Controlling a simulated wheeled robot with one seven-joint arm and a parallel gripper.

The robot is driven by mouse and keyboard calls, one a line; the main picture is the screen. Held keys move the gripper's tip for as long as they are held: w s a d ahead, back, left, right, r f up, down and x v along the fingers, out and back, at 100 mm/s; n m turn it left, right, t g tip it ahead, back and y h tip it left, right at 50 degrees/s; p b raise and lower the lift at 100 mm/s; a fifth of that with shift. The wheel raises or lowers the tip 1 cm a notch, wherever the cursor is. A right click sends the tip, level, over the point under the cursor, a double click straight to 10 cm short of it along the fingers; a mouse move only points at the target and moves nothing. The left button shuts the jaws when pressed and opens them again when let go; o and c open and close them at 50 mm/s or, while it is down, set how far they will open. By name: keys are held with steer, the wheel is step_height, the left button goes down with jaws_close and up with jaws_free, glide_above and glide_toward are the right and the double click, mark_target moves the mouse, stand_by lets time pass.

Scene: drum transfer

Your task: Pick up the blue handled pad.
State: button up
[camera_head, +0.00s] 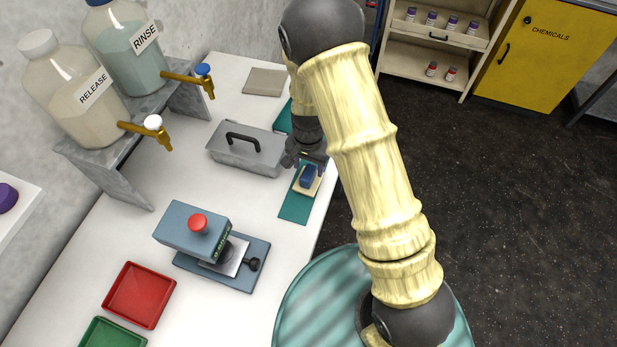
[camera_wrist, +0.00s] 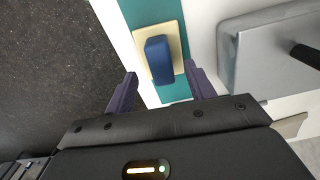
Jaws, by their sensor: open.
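The blue handled pad is a cream square base with a blue block handle (camera_head: 308,176) on top. It lies on a teal mat (camera_head: 295,207) near the table's right edge. In the wrist view the blue handle (camera_wrist: 158,60) is just ahead of the fingertips, between their lines. My gripper (camera_wrist: 160,84) is open and empty, its two dark fingers apart and not touching the pad. In the head view my gripper (camera_head: 306,160) is right by the pad, and part of the mat is hidden behind my arm.
A grey lidded box (camera_head: 240,150) with a black handle stands close left of the pad. A blue-grey press (camera_head: 212,245) with a red knob stands nearer, with a red tray (camera_head: 139,295) and a green tray (camera_head: 112,334). Bottles on a shelf line the wall.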

mark_target(308, 173)
steer(key=shift+a+f+p, duration=0.1)
steer(key=shift+f+p, duration=0.8)
steer(key=shift+f, duration=1.45)
steer(key=c, duration=1.1)
